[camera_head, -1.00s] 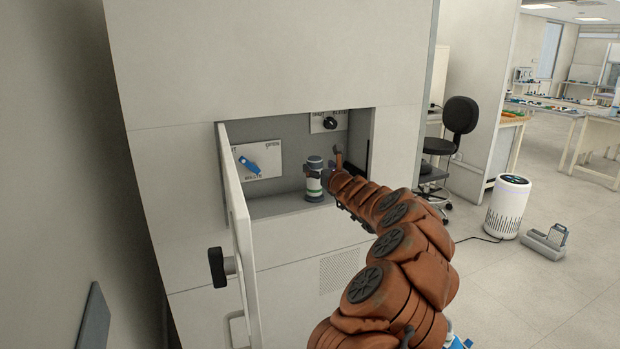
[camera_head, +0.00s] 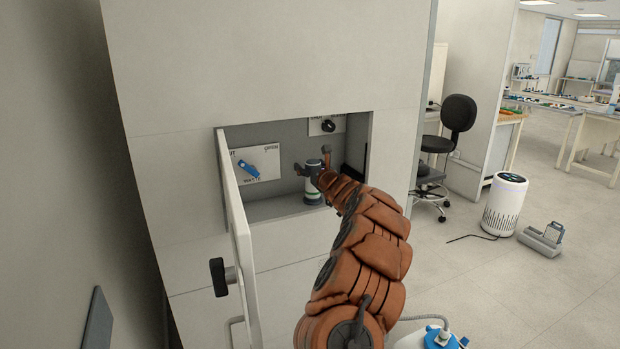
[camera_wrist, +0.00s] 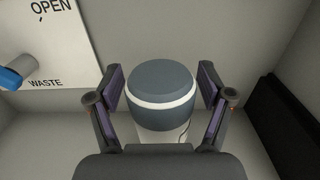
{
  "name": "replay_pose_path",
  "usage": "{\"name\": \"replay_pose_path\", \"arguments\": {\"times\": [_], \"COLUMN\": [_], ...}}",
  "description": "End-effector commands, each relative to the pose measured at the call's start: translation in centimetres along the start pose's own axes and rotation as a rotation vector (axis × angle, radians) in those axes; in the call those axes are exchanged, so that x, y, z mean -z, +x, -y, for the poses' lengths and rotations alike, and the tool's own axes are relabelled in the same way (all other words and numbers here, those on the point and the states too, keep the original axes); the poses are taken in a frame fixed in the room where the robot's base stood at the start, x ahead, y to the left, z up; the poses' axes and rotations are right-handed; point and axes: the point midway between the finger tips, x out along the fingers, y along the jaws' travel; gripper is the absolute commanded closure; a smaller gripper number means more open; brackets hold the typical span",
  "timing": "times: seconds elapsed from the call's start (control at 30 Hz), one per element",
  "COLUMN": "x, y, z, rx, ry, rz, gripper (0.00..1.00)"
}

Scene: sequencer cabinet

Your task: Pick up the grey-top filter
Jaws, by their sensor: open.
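The grey-top filter (camera_head: 313,188) stands upright on the floor of the cabinet recess. My gripper (camera_head: 312,170) is open at the height of the cap. In the wrist view, one finger is on each side of the cap, with a narrow gap visible on both sides. The lower body of the filter is largely hidden by my gripper there.
A panel marked OPEN and WASTE with a blue lever (camera_head: 249,168) is on the recess's back wall at left. A black knob (camera_head: 328,126) sits above right. The open cabinet door (camera_head: 238,240) stands at left. The recess's right wall is close to my arm.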

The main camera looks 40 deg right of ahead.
Motion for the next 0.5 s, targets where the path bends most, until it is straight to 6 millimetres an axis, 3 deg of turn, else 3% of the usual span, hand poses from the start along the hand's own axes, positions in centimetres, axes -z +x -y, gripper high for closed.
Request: {"name": "replay_pose_path", "arguments": {"times": [0.43,0.5], "x": [0.07,0.07], "y": [0.72,0.71], "z": [0.0,-0.01], "rx": [0.0,0.0], "ry": [0.001,0.001], "rz": [0.0,0.0], "gripper": [0.2,0.28]}}
